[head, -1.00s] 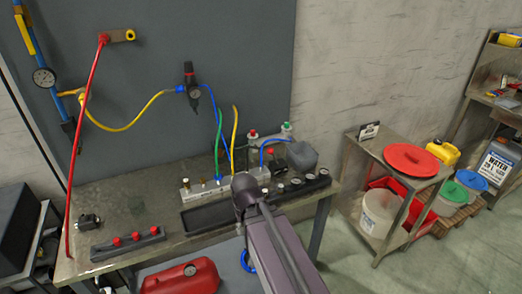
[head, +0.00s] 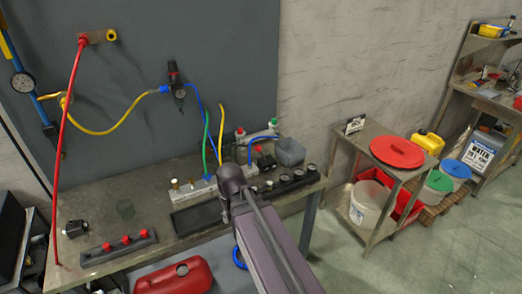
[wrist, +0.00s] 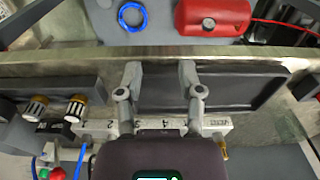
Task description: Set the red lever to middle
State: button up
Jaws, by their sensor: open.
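A small black block with a red part on top (head: 261,152) sits at the back of the bench; this may be the red lever, but its setting is too small to read. A red part beside a black block also shows at the left of the wrist view (wrist: 41,129). My gripper (wrist: 160,76) is open and empty in the wrist view, its two fingers apart over the black tray (wrist: 235,88). The numbered manifold block (wrist: 155,127) lies below the fingers in that picture. In the head view my arm's end hides the fingers and part of the bench.
A black strip with red knobs (head: 117,247) lies at the bench's left front. A red hose (head: 69,140) rises at the left. Black-and-white knobs (wrist: 75,107) and thin hoses stand near the manifold. A red can (head: 175,277) lies below. A steel cart (head: 345,150) stands right.

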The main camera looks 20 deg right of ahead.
jog(key=w+d+r+n+t+p, duration=0.35)
jog(key=w+d+r+p, duration=0.35)
jog(key=w+d+r, duration=0.3)
jog(key=n+t+p, duration=0.2)
jog(key=n+p, duration=0.2)
jog(key=p, duration=0.1)
send_near(260, 151)
notch_tip(260, 151, up, 2)
jog(key=shift+s+d+r, duration=0.1)
jog(key=shift+s, duration=0.3)
jog(key=shift+b, duration=0.35)
jog(key=b+x, duration=0.6)
jog(key=x, duration=0.1)
jog(key=b+x, duration=0.5)
jog(key=x, duration=0.1)
jog(key=shift+w+d+f+b, duration=0.15)
jog(key=shift+d+f+b, duration=0.05)
jog(key=shift+f+b, duration=0.2)
jog(key=shift+c, duration=0.2)
grip_shut()
